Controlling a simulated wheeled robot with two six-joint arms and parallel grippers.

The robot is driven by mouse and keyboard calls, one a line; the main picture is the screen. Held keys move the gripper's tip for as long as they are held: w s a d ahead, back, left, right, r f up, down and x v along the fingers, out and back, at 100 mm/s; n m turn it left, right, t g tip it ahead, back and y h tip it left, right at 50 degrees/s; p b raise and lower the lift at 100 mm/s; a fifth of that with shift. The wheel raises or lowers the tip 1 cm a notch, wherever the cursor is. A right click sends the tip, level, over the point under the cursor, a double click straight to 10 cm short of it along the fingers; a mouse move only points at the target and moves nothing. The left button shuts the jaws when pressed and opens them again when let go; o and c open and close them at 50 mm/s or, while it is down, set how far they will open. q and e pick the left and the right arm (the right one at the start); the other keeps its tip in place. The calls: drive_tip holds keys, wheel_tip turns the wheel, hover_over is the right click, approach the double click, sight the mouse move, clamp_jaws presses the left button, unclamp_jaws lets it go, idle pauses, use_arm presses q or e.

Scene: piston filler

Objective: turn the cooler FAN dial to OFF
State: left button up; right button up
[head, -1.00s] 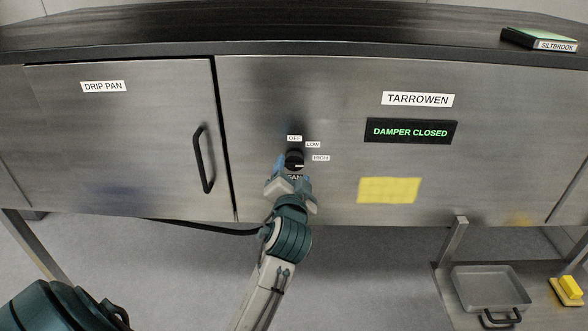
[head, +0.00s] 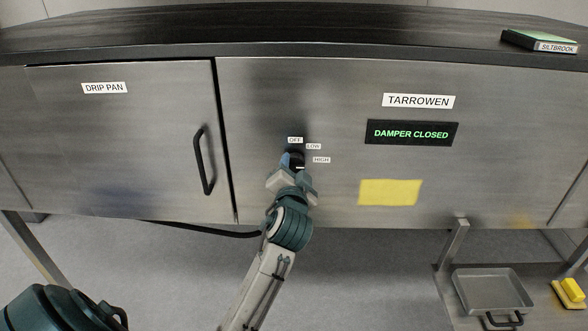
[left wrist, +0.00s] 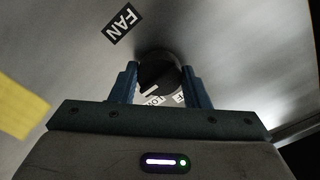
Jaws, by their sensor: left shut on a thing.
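The FAN dial (head: 297,157) is a round black knob on the steel cooler front, with OFF (head: 295,140), LOW (head: 314,146) and HIGH (head: 321,160) labels around it. My left gripper (head: 293,161) is shut on the dial and partly covers it in the head view. In the left wrist view the two blue fingers (left wrist: 165,85) stand on either side of the dial (left wrist: 160,74). Its white pointer mark shows beside the partly hidden LOW label (left wrist: 150,101); the exact setting is hard to tell. The FAN label (left wrist: 121,22) is clear. My right gripper is not in view.
A door handle (head: 203,160) on the DRIP PAN door stands out left of the dial. A DAMPER CLOSED display (head: 411,133) and a blank yellow note (head: 390,192) are to the right. A grey tray (head: 490,288) and yellow brush (head: 571,291) sit low right.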

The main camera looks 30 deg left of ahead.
use_arm(q)
drive_tip(key=n+b, duration=0.2)
drive_tip(key=n, duration=0.1)
drive_tip(key=shift+f+b, duration=0.2)
drive_tip(key=shift+b, duration=0.1)
drive_tip(key=n+b, duration=0.3)
drive_tip(key=n, duration=0.2)
drive_tip(key=shift+n+b, duration=0.35)
drive_tip(key=shift+n, duration=0.05)
drive_tip(key=n+b, duration=0.3)
drive_tip(key=n, duration=0.2)
drive_tip(key=shift+d, duration=0.1)
drive_tip(key=n+b, duration=0.2)
drive_tip(key=n, duration=0.1)
drive_tip(key=shift+r, duration=0.1)
drive_tip(key=shift+n+b, duration=0.3)
drive_tip(key=shift+n, duration=0.2)
drive_tip(key=o, duration=1)
drive_tip(key=shift+w, duration=0.1)
